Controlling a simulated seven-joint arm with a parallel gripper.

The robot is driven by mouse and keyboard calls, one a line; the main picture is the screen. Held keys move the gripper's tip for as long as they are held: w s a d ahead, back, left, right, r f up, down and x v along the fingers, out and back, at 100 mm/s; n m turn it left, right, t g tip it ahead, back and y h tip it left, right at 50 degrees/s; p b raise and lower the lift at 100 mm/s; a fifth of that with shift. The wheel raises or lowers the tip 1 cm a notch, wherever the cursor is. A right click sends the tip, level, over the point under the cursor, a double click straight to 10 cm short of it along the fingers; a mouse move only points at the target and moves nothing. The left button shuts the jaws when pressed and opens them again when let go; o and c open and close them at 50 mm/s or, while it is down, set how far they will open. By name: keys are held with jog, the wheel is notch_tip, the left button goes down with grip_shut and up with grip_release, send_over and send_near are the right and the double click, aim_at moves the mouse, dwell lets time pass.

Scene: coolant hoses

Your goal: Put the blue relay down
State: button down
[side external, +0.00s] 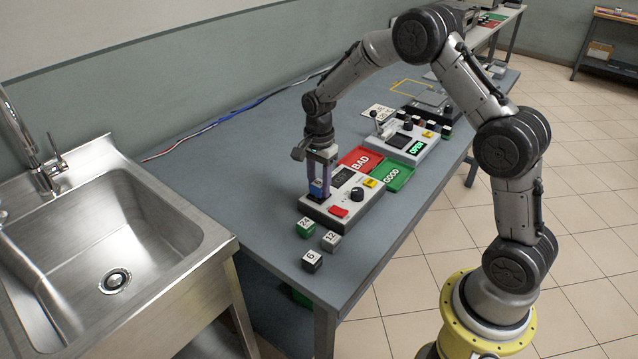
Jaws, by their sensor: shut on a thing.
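The blue relay (316,189) is between the fingers of my gripper (320,190), which is shut on it. It is low over the left end of the near tester box (318,209); I cannot tell whether it touches the box or sits in a socket. The fingers hide part of the relay. The tester has a dark display (344,177), a black knob (357,194), a red button (339,211) and a yellow part (370,183). Behind it lie a red BAD tray (376,154) and a green GOOD tray (407,172).
A green block marked 24 (305,228), a grey block marked 12 (331,242) and a black block marked 6 (311,262) stand in front of the tester. A second box with a lit OPEN display (416,148) stands farther back. A sink (115,240) is left of the table.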

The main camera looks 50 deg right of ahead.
aim_at(319, 183)
jog(key=shift+f, duration=0.25)
jog(key=shift+c, duration=2.3)
grip_release()
jog(key=s+a+r+n+t, duration=0.1)
jog(key=s+r+n, duration=0.1)
jog(key=r, duration=0.7)
jog(key=s+a+r+n, duration=0.1)
jog(key=s+r, duration=0.2)
jog(key=r, duration=0.6)
jog(key=s+a+r+n+t, duration=0.1)
jog(key=s+a+n+t, duration=0.1)
jog(key=s+n, duration=0.5)
jog(key=s+a+r+n+t, duration=0.2)
jog(key=s+n, duration=0.6)
jog(key=s, duration=0.8)
jog(key=shift+s+a+t, duration=0.3)
jog(key=shift+s+a, duration=0.05)
jog(key=shift+a, duration=0.6)
